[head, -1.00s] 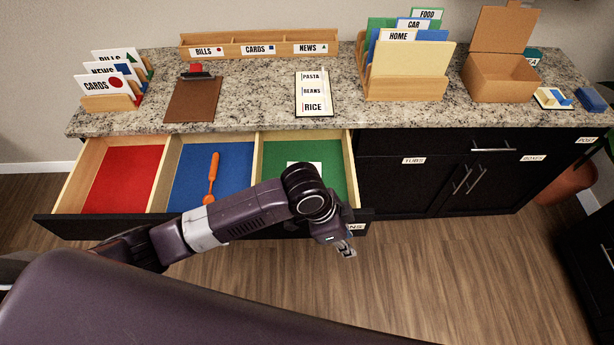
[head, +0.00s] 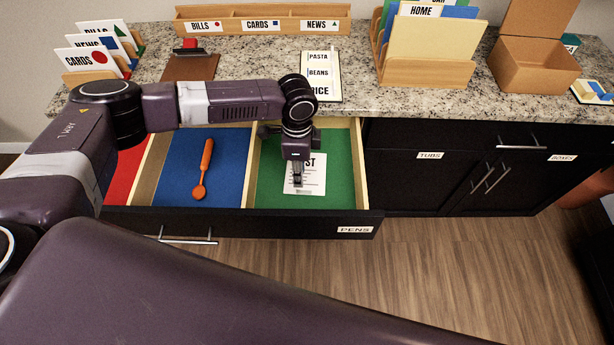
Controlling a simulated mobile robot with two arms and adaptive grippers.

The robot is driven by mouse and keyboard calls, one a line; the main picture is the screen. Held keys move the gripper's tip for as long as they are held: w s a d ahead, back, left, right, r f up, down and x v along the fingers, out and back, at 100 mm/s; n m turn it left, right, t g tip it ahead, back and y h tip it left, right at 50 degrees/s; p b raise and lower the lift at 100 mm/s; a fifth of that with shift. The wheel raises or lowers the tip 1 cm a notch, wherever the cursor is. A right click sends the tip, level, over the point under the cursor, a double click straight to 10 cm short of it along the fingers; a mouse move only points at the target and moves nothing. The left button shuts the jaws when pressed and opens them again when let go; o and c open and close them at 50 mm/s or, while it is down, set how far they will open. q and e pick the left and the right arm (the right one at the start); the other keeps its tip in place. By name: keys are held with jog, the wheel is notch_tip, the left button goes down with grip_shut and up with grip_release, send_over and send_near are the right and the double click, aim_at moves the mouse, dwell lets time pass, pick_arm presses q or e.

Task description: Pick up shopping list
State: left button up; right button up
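The shopping list, a white paper with "ST" visible at the end of its heading (head: 316,176), lies in the green compartment (head: 338,192) of the open drawer. My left gripper (head: 298,184) points down over the left part of the paper and hides some of its text. Whether its fingers touch the paper or are parted cannot be made out. A second sheet reading PASTA, BEANS, RICE (head: 320,68) lies on the counter behind. My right gripper is not in view.
An orange spoon-like tool (head: 204,168) lies in the blue compartment (head: 230,172). Wooden dividers and the drawer front (head: 270,222) surround the paper. The counter holds a clipboard (head: 190,66), a file holder (head: 428,74) and a cardboard box (head: 538,72).

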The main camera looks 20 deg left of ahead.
pick_arm(q)
notch_tip(320, 180, down, 2)
jog(key=shift+s+d+f, duration=0.1)
jog(key=shift+f, duration=0.1)
jog(key=shift+d+f+p, duration=0.1)
jog(key=shift+f+p, duration=0.65)
jog(key=shift+f, duration=1.95)
jog(key=shift+c, duration=0.3)
grip_shut()
